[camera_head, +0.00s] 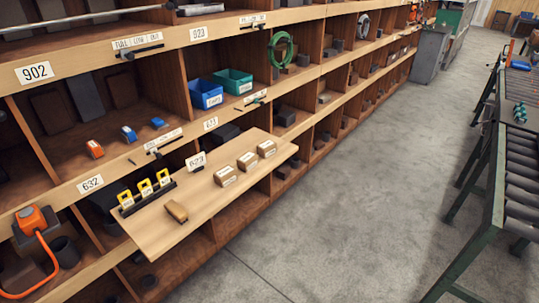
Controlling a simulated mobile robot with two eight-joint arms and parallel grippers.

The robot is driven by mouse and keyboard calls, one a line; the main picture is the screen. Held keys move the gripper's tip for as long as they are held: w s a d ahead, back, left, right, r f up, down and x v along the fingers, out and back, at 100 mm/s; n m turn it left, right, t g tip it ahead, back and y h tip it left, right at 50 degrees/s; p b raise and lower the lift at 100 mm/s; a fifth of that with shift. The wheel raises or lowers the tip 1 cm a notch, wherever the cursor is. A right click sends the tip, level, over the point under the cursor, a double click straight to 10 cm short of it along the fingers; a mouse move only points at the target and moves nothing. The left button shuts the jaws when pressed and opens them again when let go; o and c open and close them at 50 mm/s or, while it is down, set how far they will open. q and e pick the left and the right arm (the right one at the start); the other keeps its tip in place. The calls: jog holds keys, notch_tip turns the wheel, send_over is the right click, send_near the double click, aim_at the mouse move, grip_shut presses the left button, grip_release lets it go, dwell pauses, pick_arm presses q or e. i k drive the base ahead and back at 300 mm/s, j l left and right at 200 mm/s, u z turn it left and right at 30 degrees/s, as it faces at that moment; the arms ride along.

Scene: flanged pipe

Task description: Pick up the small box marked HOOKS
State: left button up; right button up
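Three small brown boxes with white labels stand in a row on a pull-out wooden board: a near box (225,180), a middle box (247,165) and a far box (267,151). Their lettering is too small to read, so I cannot tell which one is marked HOOKS. The board (215,205) juts out from the shelving. Neither of my grippers is in view.
A tan block-like object (177,212) lies near the board's left end, beside a black rack with yellow tags (146,189). Blue (206,98) and green bins (234,84) sit in a compartment above. Open floor (370,180) lies right, then a roller conveyor (520,165).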

aim_at(223, 177)
jog(key=i+j+u, duration=0.15)
jog(key=i+j, duration=1.35)
jog(key=j, duration=0.1)
